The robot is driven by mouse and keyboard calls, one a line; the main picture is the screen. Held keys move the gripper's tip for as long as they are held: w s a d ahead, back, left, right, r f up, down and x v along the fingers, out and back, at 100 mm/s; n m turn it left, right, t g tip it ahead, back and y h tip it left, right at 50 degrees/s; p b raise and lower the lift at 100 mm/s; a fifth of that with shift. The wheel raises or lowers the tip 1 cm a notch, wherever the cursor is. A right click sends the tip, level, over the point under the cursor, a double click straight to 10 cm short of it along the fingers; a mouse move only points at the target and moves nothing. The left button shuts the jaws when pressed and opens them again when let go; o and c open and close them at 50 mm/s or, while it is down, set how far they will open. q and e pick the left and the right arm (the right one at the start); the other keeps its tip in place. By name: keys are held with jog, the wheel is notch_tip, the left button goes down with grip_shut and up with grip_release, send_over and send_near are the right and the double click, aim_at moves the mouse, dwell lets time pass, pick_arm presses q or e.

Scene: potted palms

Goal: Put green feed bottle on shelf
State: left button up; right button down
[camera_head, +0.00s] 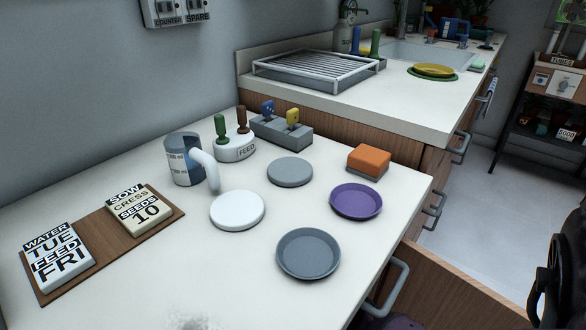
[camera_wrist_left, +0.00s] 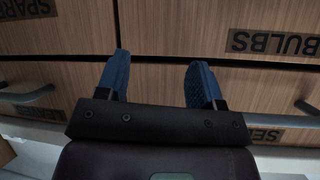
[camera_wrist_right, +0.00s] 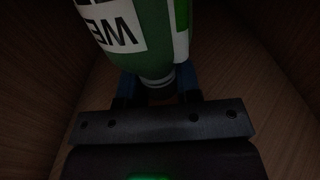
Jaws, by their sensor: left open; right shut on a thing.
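The green feed bottle (camera_wrist_right: 182,28), with a white label lettered in black, shows in the right wrist view. My right gripper (camera_wrist_right: 160,88) is shut on its narrow end, with dark wooden panels on both sides. The bottle does not show in the head view. My left gripper (camera_wrist_left: 158,72) is open and empty in the left wrist view, in front of wooden drawer fronts labelled SPARE and BULBS. A dark shelf rack (camera_head: 553,142) stands at the far right of the head view, with a TUBES label and small items on it.
An open drawer (camera_head: 470,285) juts out at the lower right. The white counter (camera_head: 150,290) holds saucers, a FEED stand (camera_head: 236,147), a blue-grey can (camera_head: 184,160), an orange-topped block (camera_head: 369,160) and a sign board (camera_head: 95,270). A sink counter (camera_head: 400,110) lies behind.

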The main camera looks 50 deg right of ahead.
jog(key=shift+f, duration=0.65)
pick_arm(q)
jog(key=shift+a, duration=0.1)
pick_arm(e)
jog(key=shift+r, duration=0.15)
jog(key=c, duration=0.8)
grip_release()
pick_arm(q)
jog(key=shift+s+d+f+g+p, duration=0.1)
jog(key=shift+d+g+p, duration=0.35)
jog(key=shift+p, duration=0.85)
pick_arm(e)
jog(key=s, duration=1.2)
jog(key=shift+d, duration=0.45)
